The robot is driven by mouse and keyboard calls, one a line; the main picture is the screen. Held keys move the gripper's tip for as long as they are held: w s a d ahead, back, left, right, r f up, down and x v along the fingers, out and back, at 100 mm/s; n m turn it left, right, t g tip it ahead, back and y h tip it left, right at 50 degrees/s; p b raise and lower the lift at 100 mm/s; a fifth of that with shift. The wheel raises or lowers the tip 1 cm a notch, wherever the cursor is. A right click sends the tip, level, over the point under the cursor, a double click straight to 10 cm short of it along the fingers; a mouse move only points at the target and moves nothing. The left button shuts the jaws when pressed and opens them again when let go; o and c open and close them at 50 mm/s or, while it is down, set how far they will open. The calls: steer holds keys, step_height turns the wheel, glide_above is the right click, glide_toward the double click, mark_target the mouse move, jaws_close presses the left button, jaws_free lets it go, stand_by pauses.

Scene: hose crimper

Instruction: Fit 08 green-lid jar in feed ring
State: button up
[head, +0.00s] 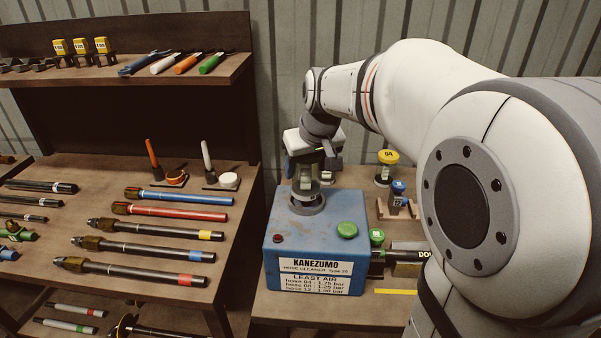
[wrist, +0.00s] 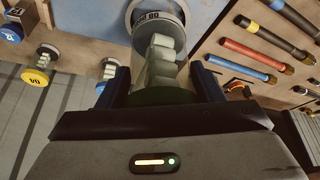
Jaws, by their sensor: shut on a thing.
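My gripper (wrist: 161,80) is shut on the clear jar (wrist: 163,58), which holds pale pellets. Its dark green lid (wrist: 160,96) sits between the blue fingers, partly hidden by the gripper body. In the head view the jar (head: 308,184) is about upright below my gripper (head: 305,160), over the top of the blue hose cleaner (head: 275,233). The grey feed ring (head: 308,207) is on that top; the wrist view shows the ring (wrist: 180,12) with an upside-down number label. The jar's lower end is at the ring; I cannot tell how far it is in.
A yellow-lid 04 jar (head: 388,160) and a blue-lid jar (head: 398,188) stand behind the machine. A green button (head: 347,229) and a red button (head: 278,238) are on the hose cleaner. Hoses and tools lie on the wooden bench (head: 100,190) at left.

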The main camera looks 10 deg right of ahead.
mark_target(307, 177)
steer(key=shift+f, duration=1.35)
steer(key=shift+f, duration=0.1)
steer(key=shift+f, duration=0.15)
steer(key=o, duration=1.1)
steer(key=shift+r, duration=0.3)
steer(key=s+a+v, duration=0.1)
steer(key=v, duration=1.1)
steer(key=s+f+m+g, duration=0.1)
steer(key=s+f, duration=1.5)
steer(key=shift+m+h, duration=0.3)
steer(key=shift+m, duration=0.1)
